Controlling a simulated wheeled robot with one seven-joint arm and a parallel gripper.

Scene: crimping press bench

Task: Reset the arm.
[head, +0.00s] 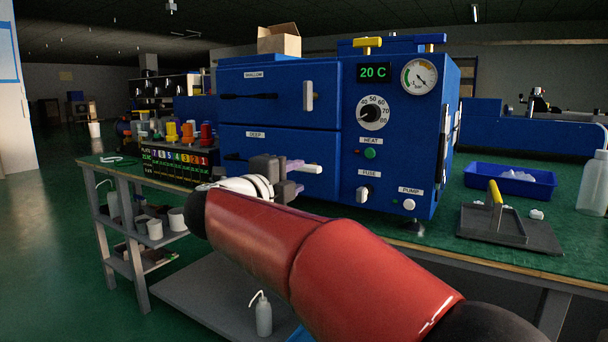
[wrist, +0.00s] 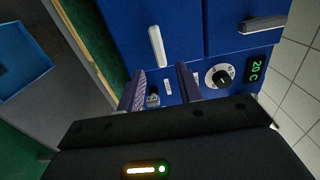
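My gripper (head: 296,178) is in front of the blue cabinet (head: 397,150), by the right end of the lower door marked DEEP (head: 256,140). In the wrist view my gripper (wrist: 164,80) has its two purple-grey fingers apart. The white handle of the DEEP door (head: 308,168) lies level; in the wrist view this handle (wrist: 157,45) shows beyond the fingertips, and no finger is around it. The upper SHALLOW door's handle (head: 308,95) stands upright. A small pale and dark thing (wrist: 152,97) shows between the fingers; I cannot tell what it is.
The cabinet's panel has a dial (head: 374,113), a 20 C display (head: 374,72), a gauge (head: 419,76) and a pump knob (head: 409,204). A blue tray (head: 511,181), a grey plate with a yellow handle (head: 506,232) and a bottle (head: 593,182) stand right. Coloured plugs (head: 188,133) stand left.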

